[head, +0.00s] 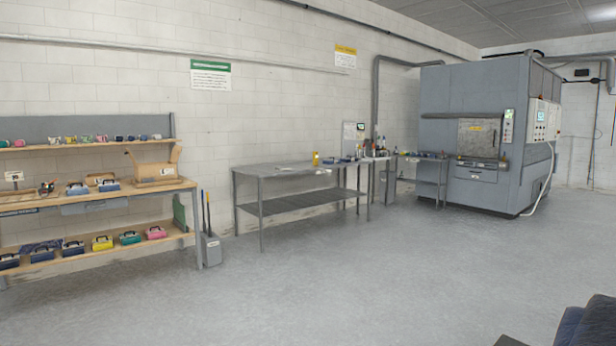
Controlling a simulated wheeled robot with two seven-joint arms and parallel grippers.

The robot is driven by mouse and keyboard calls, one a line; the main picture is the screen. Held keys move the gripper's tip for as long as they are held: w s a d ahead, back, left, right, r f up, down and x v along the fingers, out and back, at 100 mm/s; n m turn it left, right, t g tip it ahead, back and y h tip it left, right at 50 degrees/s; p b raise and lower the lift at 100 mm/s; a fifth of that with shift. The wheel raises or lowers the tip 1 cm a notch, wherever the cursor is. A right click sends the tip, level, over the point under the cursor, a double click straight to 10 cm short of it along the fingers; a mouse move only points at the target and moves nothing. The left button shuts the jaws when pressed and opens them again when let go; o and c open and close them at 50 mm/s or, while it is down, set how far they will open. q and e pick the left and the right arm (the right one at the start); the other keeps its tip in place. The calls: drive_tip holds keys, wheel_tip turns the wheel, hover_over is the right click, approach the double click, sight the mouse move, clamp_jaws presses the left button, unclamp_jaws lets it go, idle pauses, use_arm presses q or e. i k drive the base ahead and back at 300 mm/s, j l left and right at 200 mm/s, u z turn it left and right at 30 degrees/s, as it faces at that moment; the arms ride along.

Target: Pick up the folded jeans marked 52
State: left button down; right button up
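Two bluish bundles, one at the left (77,189) and one at the right (109,185), lie on the middle shelf. Any numbers on them are too small to read, so I cannot tell which is marked 52. Neither of my grippers shows in the head view.
A grey metal table (285,171) and a large grey machine (472,140) stand along the wall. Dark blue, unclear shapes (585,325) fill the bottom right corner. The middle floor is clear.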

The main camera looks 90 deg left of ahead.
sight(81, 190)
drive_tip(key=j+u, duration=0.2)
drive_tip(key=u, duration=0.2)
drive_tip(key=k+j+u, duration=0.1)
drive_tip(key=j+u, duration=0.15)
drive_tip(key=u, duration=0.2)
drive_tip(key=j+u, duration=0.2)
drive_tip(key=u, duration=0.2)
drive_tip(key=j+u, duration=0.25)
drive_tip(key=u, duration=0.2)
drive_tip(key=j+u, duration=0.2)
drive_tip(key=u, duration=0.2)
drive_tip(key=i+j+u, duration=0.3)
drive_tip(key=j+u, duration=0.15)
drive_tip(key=i+j+u, duration=0.7)
drive_tip(key=u, duration=0.2)
drive_tip(key=i+j+u, duration=0.1)
drive_tip(key=i+u, duration=0.45)
drive_tip(key=i, duration=2.05)
